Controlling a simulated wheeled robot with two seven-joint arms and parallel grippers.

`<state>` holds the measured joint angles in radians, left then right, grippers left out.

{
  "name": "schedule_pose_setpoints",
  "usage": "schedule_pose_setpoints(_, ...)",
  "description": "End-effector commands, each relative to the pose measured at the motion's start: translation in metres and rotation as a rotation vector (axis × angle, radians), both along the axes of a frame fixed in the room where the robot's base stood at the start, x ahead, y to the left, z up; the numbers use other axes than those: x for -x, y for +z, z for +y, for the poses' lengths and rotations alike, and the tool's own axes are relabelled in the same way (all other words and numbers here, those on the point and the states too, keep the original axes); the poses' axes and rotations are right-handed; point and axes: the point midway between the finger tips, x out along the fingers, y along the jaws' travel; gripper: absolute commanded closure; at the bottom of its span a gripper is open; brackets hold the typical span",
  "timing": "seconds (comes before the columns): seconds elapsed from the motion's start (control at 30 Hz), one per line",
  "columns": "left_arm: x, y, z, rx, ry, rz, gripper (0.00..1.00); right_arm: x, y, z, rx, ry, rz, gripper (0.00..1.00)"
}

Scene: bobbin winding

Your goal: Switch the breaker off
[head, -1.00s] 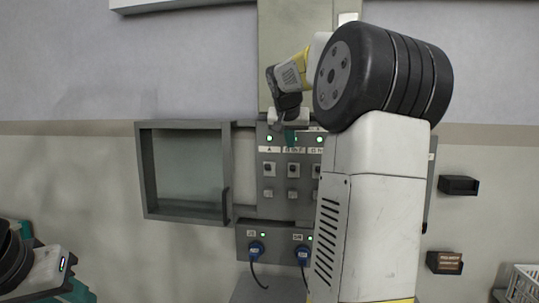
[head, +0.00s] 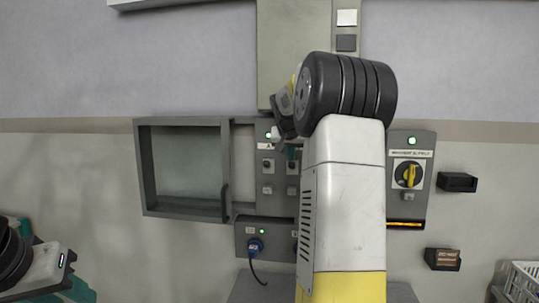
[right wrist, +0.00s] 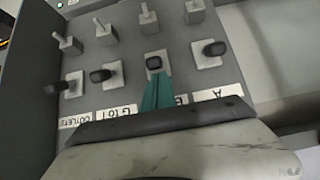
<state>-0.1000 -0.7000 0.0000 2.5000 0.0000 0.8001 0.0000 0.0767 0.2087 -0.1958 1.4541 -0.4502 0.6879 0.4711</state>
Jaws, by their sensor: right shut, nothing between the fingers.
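The grey breaker panel (head: 267,205) is on the wall, partly hidden by my right arm. In the right wrist view its face (right wrist: 112,58) carries a row of black-capped levers and a row of small metal toggles. My right gripper (head: 291,153) is in front of the panel, its teal fingers shut and empty. In the right wrist view the fingertips (right wrist: 154,78) are at a black-capped breaker lever (right wrist: 154,62); I cannot tell whether they touch it.
A main supply box with a yellow rotary switch (head: 409,174) is on the right. A blue plug (head: 254,245) with a cable sits below. Two black wall holders (head: 457,182) are further right.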

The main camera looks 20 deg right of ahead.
Motion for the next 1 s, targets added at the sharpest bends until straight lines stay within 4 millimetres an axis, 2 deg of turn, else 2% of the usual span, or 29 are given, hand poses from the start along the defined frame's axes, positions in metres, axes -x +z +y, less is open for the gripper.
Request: schedule_pose_setpoints(1.0, 0.000, 0.000, 0.000, 0.000, 0.000, 0.000, 0.64, 0.003, -0.011, 0.003, 0.072, 0.001, -0.115, 1.00)
